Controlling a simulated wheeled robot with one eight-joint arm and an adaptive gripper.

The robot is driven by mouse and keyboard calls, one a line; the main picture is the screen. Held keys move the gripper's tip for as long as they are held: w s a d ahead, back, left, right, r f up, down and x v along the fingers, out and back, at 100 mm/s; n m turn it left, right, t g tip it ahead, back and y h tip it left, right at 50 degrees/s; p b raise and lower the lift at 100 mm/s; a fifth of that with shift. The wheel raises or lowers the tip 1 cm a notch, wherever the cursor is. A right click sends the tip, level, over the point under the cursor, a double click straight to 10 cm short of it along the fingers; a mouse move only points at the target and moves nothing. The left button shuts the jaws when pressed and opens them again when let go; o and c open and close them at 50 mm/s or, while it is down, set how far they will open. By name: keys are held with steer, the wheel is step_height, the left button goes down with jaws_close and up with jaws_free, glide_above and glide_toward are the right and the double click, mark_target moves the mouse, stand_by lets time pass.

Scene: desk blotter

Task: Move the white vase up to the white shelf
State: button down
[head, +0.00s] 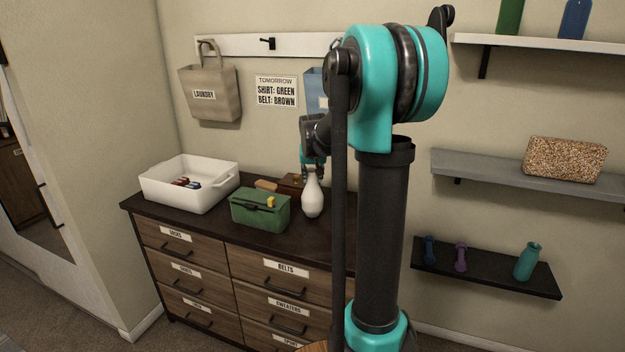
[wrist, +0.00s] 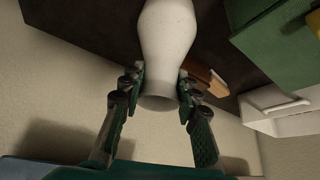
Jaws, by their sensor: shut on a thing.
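The white vase (head: 312,196) stands upright at the right part of the dark dresser top, beside a green box. My gripper (head: 313,166) comes down on it from above and is shut around its neck. In the wrist view the vase (wrist: 168,35) fills the upper middle, with the fingers of my gripper (wrist: 160,88) on both sides of its neck near the mouth. The white shelf (head: 540,43) is high on the right wall and holds a green bottle (head: 509,15) and a blue bottle (head: 575,18). I cannot tell whether the vase's base touches the dresser.
The dresser top (head: 225,226) also holds a white bin (head: 175,192), a green box (head: 258,212) and a brown box (head: 291,184). A grey shelf (head: 480,172) with a speckled box (head: 564,160) and a black shelf (head: 480,272) hang below the white shelf.

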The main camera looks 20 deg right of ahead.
steer(key=shift+f, duration=0.45)
steer(key=c, duration=1.1)
jaws_free()
steer(key=shift+f, duration=0.15)
